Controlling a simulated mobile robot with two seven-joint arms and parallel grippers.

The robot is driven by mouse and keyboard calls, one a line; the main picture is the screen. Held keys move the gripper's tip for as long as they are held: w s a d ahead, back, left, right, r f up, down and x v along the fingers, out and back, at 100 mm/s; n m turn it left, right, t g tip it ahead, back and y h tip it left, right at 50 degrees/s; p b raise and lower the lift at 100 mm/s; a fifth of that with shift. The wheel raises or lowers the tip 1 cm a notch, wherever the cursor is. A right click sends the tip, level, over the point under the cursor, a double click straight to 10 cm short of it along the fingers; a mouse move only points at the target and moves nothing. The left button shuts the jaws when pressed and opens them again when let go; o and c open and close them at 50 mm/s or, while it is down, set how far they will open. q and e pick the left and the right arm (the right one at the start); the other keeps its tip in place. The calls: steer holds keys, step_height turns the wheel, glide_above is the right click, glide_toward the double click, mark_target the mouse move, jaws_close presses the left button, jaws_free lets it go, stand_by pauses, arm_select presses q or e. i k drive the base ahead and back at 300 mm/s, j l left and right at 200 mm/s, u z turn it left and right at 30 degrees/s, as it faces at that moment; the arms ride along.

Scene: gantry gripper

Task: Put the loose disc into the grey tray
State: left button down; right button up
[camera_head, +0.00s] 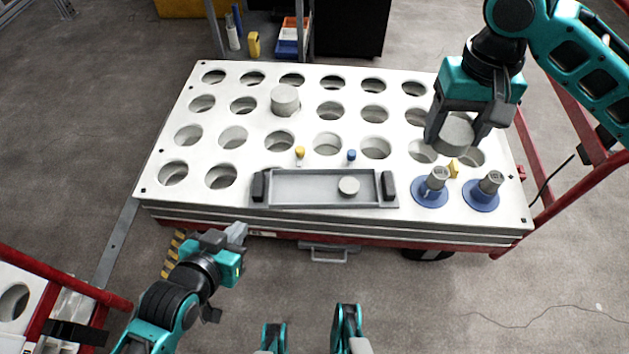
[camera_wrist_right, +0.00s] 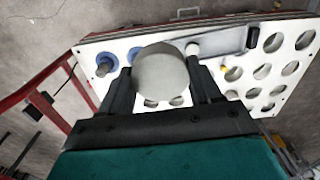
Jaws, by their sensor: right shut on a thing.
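My right gripper (camera_head: 462,122) is shut on a light grey disc (camera_head: 455,134), holding it above the right part of the perforated white table top (camera_head: 308,115). In the right wrist view the disc (camera_wrist_right: 162,75) sits between both fingers of the right gripper (camera_wrist_right: 162,88). The grey tray (camera_head: 300,203), with black end handles, lies at the table's front middle, left of the held disc.
A grey cylinder (camera_head: 285,100) stands up from a hole at the back. Two blue-based posts (camera_head: 430,192) (camera_head: 482,195) stand right of the tray, with a yellow piece (camera_head: 454,169) between them. Yellow (camera_head: 300,153) and blue (camera_head: 351,155) pegs stand just behind the tray.

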mark_target(313, 190)
steer(key=i+j, duration=0.2)
steer(key=i+j+z, duration=0.1)
steer(key=j, duration=0.35)
steer(key=i+j, duration=0.25)
steer(key=j+z, duration=0.05)
